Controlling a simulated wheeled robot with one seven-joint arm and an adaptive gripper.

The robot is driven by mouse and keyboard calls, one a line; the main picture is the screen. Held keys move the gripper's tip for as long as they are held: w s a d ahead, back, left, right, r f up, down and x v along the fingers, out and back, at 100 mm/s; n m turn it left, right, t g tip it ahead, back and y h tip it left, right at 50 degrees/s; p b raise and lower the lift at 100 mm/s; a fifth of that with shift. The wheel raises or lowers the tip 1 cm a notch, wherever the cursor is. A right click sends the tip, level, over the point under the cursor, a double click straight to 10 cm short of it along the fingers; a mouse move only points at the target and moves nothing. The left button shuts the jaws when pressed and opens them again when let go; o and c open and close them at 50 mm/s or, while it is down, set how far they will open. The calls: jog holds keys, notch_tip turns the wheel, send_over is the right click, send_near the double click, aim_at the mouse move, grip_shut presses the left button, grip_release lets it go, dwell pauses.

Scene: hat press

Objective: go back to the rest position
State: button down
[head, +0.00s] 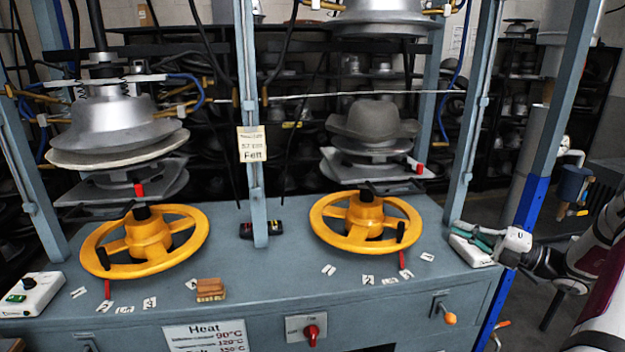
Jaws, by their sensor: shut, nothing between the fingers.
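My gripper (461,232) comes in from the right edge in the head view. It is shut and empty. Its fingers point left, over or just beside a white control box (472,250) on the right end of the blue-grey press bench (270,285). Whether the fingers touch the box I cannot tell. The gripper and my wrist hide part of that box.
Two yellow handwheels (148,233) (366,218) stand on the bench. A grey hat shape (375,118) sits in the right press. A blue-grey frame post (476,110) rises beside my gripper. A second control box (30,294) is at left. Shelves stand behind.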

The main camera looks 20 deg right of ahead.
jog(key=a+r+n+g, duration=0.35)
jog(key=a+n, duration=0.35)
jog(key=a, duration=0.3)
jog(key=s+a+r+n+g+h, duration=0.1)
jog(key=a+r+n+g, duration=0.1)
jog(key=a+n+g, duration=0.6)
jog(key=a+r+n+g, duration=0.2)
jog(key=a+n, duration=0.4)
jog(key=a, duration=0.5)
jog(key=s+a+r+n+t+h, duration=0.1)
jog(key=s+a+n+h, duration=0.3)
jog(key=s+n, duration=0.4)
jog(key=s+a+r+n+t+h, duration=0.1)
jog(key=s+a+r+n+h, duration=0.2)
jog(key=s+n, duration=0.6)
jog(key=a+n+h, duration=0.2)
jog(key=n, duration=0.5)
jog(key=shift+s+a+n+h, duration=0.2)
jog(key=shift+n+h, duration=0.1)
jog(key=shift+n, duration=0.1)
